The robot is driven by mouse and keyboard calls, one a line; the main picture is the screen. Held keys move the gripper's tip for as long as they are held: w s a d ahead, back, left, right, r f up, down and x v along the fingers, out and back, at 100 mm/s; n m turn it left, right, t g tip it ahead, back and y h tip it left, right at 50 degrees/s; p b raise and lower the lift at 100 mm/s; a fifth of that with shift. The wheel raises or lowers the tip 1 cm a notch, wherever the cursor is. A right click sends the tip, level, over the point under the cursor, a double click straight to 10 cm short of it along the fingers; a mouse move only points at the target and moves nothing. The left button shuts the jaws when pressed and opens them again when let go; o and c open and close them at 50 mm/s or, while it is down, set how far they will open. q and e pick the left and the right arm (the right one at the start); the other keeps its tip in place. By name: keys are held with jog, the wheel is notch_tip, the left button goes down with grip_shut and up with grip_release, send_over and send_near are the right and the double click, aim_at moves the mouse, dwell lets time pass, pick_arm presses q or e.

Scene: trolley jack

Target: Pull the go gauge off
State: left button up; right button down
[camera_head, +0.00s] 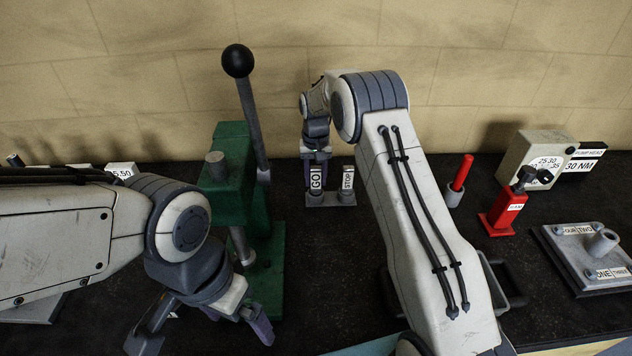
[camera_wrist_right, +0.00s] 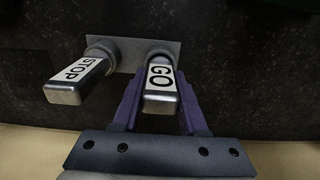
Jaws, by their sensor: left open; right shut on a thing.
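The go gauge (camera_head: 316,180), a metal block labelled GO, stands upright at the left end of a small grey holder (camera_head: 330,200). In the right wrist view the go gauge (camera_wrist_right: 162,82) sits between the fingers, with its base at the holder plate (camera_wrist_right: 128,52). The stop gauge (camera_head: 347,179) stands beside it and also shows in the right wrist view (camera_wrist_right: 78,80). My right gripper (camera_head: 316,168) is shut on the go gauge from above. My left gripper (camera_head: 205,336) is open and empty at the lower left, in front of the green jack.
A green jack (camera_head: 232,180) with a black-knobbed lever (camera_head: 238,62) stands left of the holder. To the right are a red pin in a grey cup (camera_head: 453,193), a red tool (camera_head: 503,212), a gauge box (camera_head: 536,160) and a labelled plate (camera_head: 590,258). The wall is close behind.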

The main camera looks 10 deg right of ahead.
aim_at(316, 167)
jog(key=shift+r+p, duration=1.45)
jog(key=shift+r, duration=0.75)
jog(key=shift+r+p, duration=1.9)
jog(key=shift+r, duration=0.6)
